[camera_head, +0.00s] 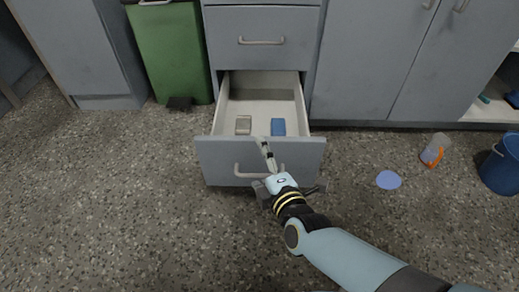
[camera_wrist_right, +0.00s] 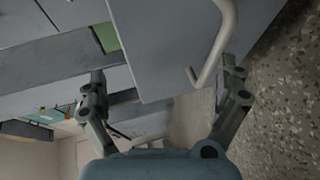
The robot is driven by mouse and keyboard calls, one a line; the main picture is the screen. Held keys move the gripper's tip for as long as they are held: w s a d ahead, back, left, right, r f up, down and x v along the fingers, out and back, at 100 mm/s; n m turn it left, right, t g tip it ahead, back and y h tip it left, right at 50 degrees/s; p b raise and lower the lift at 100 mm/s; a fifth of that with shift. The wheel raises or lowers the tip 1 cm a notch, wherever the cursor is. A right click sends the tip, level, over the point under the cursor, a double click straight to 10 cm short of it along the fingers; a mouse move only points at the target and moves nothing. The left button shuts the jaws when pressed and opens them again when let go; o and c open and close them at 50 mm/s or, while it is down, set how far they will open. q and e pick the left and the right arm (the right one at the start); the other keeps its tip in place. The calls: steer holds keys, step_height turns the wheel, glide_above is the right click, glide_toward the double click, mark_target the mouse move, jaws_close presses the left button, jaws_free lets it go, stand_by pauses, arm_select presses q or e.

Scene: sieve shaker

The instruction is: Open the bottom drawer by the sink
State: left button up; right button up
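The bottom drawer (camera_head: 218,158) is pulled well out of the grey cabinet in the head view, its pale inside showing. Its bar handle (camera_head: 240,173) is on the front panel, partly covered by my right gripper. My right gripper (camera_head: 268,165) is at the drawer front, with one finger reaching up over the panel's top edge. In the right wrist view the fingers of my right gripper (camera_wrist_right: 163,68) are spread wide, with the drawer handle (camera_wrist_right: 224,38) close to the right-hand finger. I cannot tell if they touch. My left gripper is not in view.
A grey box (camera_head: 243,125) and a blue box (camera_head: 278,127) lie inside the drawer. Another closed drawer (camera_head: 235,55) is above. A green bin (camera_head: 170,50) stands left. A blue disc (camera_head: 388,179), an orange-and-clear container (camera_head: 433,150) and a blue bucket (camera_head: 503,165) are on the floor at right.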

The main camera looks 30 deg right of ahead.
steer(key=shift+t, duration=0.5)
steer(key=r, duration=0.1)
steer(key=w+r, duration=0.1)
steer(key=r, duration=0.2)
steer(key=shift+w+d+r, duration=0.15)
steer(key=shift+w+d, duration=0.1)
steer(key=shift+w, duration=0.1)
steer(key=c, duration=0.7)
steer(key=shift+s, duration=0.1)
steer(key=shift+c, duration=0.9)
steer(key=shift+s+a+f, duration=0.1)
steer(key=shift+f, duration=0.1)
